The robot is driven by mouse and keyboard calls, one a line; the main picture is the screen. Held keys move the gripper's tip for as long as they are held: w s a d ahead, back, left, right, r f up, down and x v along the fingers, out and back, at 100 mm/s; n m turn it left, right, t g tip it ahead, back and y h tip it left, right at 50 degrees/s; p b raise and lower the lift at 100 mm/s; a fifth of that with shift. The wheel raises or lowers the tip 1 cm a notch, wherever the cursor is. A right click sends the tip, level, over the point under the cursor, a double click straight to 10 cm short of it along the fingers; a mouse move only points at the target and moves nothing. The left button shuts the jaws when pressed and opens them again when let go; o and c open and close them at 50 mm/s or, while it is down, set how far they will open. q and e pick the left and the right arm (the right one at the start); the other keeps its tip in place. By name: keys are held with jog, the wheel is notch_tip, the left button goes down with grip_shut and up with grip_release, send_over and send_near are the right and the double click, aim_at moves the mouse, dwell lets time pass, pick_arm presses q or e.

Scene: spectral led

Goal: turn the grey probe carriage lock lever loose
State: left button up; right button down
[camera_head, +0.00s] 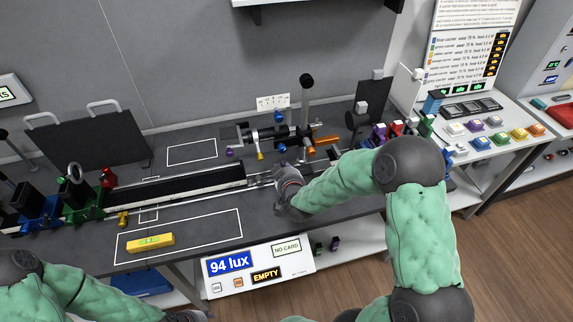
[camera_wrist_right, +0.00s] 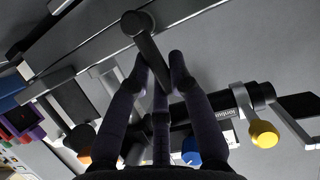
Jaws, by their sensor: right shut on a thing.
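In the right wrist view, a grey lever (camera_wrist_right: 150,50) runs from a round pivot (camera_wrist_right: 137,22) down between the fingers of my right gripper (camera_wrist_right: 161,70). The fingers are shut on the lever near its free end. In the head view my right gripper (camera_head: 286,190) is at the right end of the long black rail, and the lever is hidden behind it.
The long rail (camera_head: 180,187) with a green-based holder (camera_head: 75,195) crosses the bench. Behind my right gripper stands a dark horizontal assembly with an orange handle (camera_head: 327,139) and a tall black-knobbed post (camera_head: 306,100). A yellow level (camera_head: 150,243) lies at the front left. The display reads 94 lux (camera_head: 230,264).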

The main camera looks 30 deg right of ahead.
jog(key=shift+w+a+f+n+h+p, duration=0.2)
jog(key=shift+a+n+h+p, duration=0.45)
jog(key=shift+n, duration=0.35)
jog(key=shift+w+a+f+n+h+p, duration=0.1)
jog(key=shift+a+f+n+h+p, duration=0.05)
jog(key=shift+a+n+h+p, duration=0.7)
jog(key=shift+d+n, duration=0.25)
jog(key=c, duration=1.1)
grip_release()
jog(key=shift+b, duration=0.3)
